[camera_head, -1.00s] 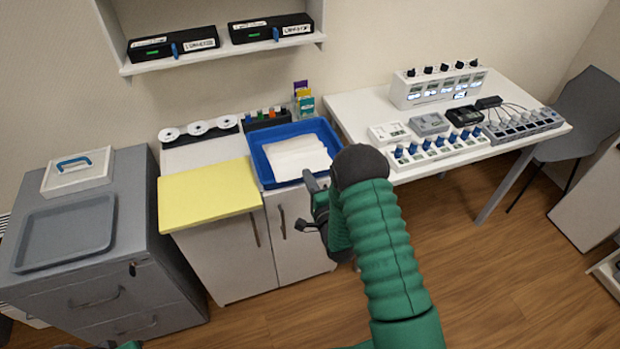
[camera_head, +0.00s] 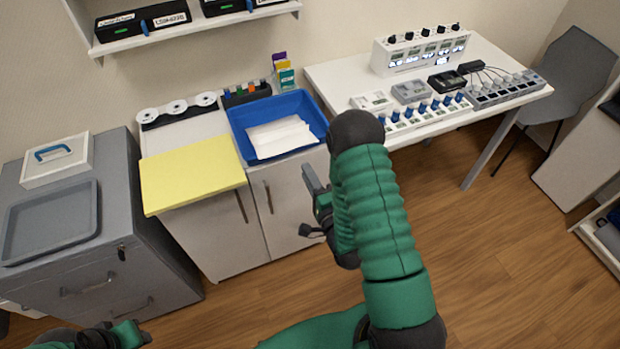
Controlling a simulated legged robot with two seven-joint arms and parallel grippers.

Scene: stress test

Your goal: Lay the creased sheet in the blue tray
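The white creased sheet (camera_head: 280,137) lies in the blue tray (camera_head: 240,112), flat on its floor and near its front wall. The tray stands on the right part of the low white cabinet. My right gripper (camera_head: 313,183) is in front of the tray's right front corner, apart from the sheet, with nothing seen in it. One grey finger shows, and the gap between the fingers cannot be made out. My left gripper (camera_head: 128,335) is low at the bottom left edge, far from the tray, and its fingers are not clear.
A yellow panel (camera_head: 190,176) covers the cabinet top left of the tray. A dark rack (camera_head: 246,94) and small coloured boxes (camera_head: 286,75) stand behind the tray. A white table (camera_head: 335,78) with instruments stands to the right. A grey drawer unit with a grey tray (camera_head: 50,222) stands left.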

